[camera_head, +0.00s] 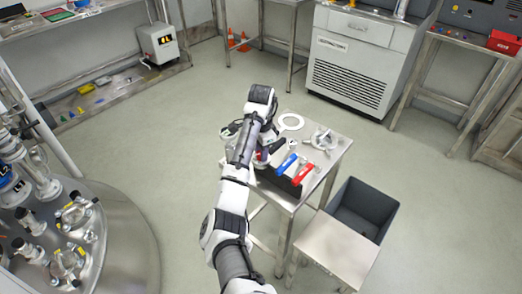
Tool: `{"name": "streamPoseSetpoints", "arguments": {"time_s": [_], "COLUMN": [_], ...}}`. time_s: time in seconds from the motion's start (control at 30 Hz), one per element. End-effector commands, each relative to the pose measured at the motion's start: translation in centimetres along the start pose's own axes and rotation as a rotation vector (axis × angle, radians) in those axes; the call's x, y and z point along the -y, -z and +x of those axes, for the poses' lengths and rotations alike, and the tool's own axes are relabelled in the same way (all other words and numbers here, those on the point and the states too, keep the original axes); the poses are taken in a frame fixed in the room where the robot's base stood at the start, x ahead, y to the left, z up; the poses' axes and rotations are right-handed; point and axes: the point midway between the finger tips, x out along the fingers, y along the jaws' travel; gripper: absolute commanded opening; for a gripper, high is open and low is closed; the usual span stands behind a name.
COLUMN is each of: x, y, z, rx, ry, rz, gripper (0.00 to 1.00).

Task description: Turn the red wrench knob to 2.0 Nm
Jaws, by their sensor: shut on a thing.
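A red-handled wrench (302,175) lies at the front right of a small metal table (338,152), beside a blue-handled wrench (286,164). Both rest at a black holder (274,182). My arm reaches to the table's left part, with my gripper (265,154) low at the left of the blue handle. It is shut on a small dark red thing (260,156). My gripper and wrist mostly hide this thing, and I cannot tell whether it is a wrench's knob. No scale or torque reading can be made out.
A white ring (291,122) and a metal clamp-like part (323,139) lie on the table's far side. A dark open bin (361,208) and a lower metal stand (337,249) are at the front right. A round metal platform with fittings (125,240) stands at the left. Open floor lies behind the table.

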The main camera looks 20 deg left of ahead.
Motion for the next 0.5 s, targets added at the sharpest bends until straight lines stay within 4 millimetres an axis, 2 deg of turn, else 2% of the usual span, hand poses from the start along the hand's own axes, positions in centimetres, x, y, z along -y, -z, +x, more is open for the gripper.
{"name": "streamPoseSetpoints", "arguments": {"time_s": [0.2,0.5], "x": [0.03,0.03], "y": [0.01,0.01], "z": [-0.09,-0.09], "rx": [-0.001,-0.001], "ry": [0.002,0.002], "rz": [0.086,0.125], "gripper": [0.07,0.07]}}
